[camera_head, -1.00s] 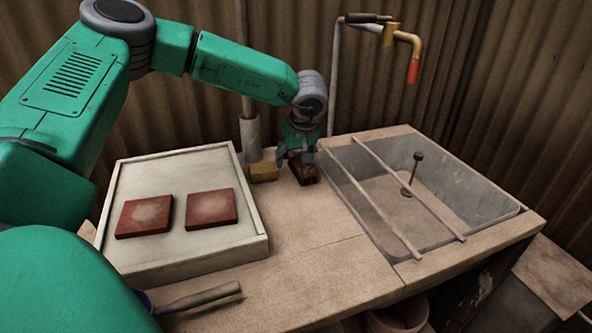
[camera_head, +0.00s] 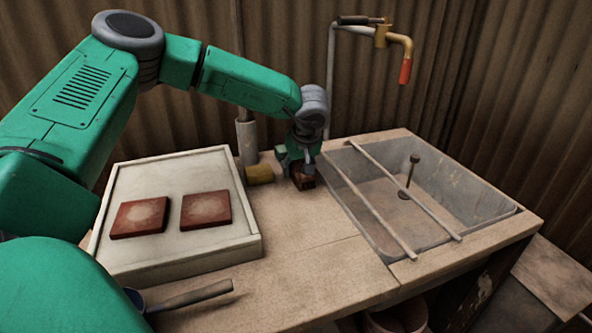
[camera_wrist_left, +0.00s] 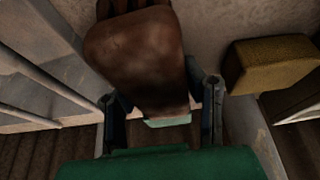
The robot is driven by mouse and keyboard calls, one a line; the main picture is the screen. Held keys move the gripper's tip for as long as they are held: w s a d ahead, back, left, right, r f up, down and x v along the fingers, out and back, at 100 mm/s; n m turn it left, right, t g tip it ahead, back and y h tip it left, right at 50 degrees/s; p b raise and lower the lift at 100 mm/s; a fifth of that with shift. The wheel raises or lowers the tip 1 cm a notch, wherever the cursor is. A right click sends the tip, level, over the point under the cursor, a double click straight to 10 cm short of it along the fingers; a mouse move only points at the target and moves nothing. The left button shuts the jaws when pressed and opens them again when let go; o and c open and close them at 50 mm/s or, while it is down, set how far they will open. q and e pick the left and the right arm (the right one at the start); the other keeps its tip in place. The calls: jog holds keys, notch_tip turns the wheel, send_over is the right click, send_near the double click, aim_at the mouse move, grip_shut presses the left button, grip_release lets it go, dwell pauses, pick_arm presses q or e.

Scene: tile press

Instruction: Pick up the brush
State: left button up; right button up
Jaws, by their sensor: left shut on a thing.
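The brush (camera_head: 303,179) is a dark reddish-brown block at the back of the bench, between the white tray and the sink. My left gripper (camera_head: 298,163) reaches down over it from behind and is shut on it. In the left wrist view the brush (camera_wrist_left: 140,55) fills the upper middle, with the fingers of my left gripper (camera_wrist_left: 160,105) on its two sides. Dark bristle-like strips show at its top edge there. In the head view the gripper partly hides the brush. I cannot tell whether it touches the bench. My right gripper is not in view.
A yellow sponge-like block (camera_head: 259,174) lies close left of the brush; it also shows in the wrist view (camera_wrist_left: 268,64). A white tray (camera_head: 190,257) holds two red tiles. The sink (camera_head: 440,190) with two rods is at right. A handled tool (camera_head: 190,298) lies in front.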

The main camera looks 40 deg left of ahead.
aim_at(300, 161)
pick_arm(q)
jog(key=shift+d+r, duration=0.3)
jog(key=shift+d, duration=0.4)
jog(key=shift+r, duration=0.15)
jog(key=r, duration=0.1)
jog(key=a+r+p, duration=0.1)
jog(key=r, duration=0.1)
jog(key=a+r+p, duration=0.1)
jog(key=r, duration=0.1)
jog(key=shift+a+r, duration=0.1)
jog(key=shift+r, duration=0.1)
jog(key=v, duration=0.1)
jog(key=p+v, duration=0.1)
jog(key=v, duration=0.2)
jog(key=shift+w, duration=0.4)
jog(key=shift+d+r, duration=0.3)
jog(key=shift+r, duration=0.05)
jog(key=shift+a+f, duration=0.35)
jog(key=shift+a, duration=0.55)
jog(key=shift+d+r, duration=0.2)
jog(key=shift+d, duration=0.45)
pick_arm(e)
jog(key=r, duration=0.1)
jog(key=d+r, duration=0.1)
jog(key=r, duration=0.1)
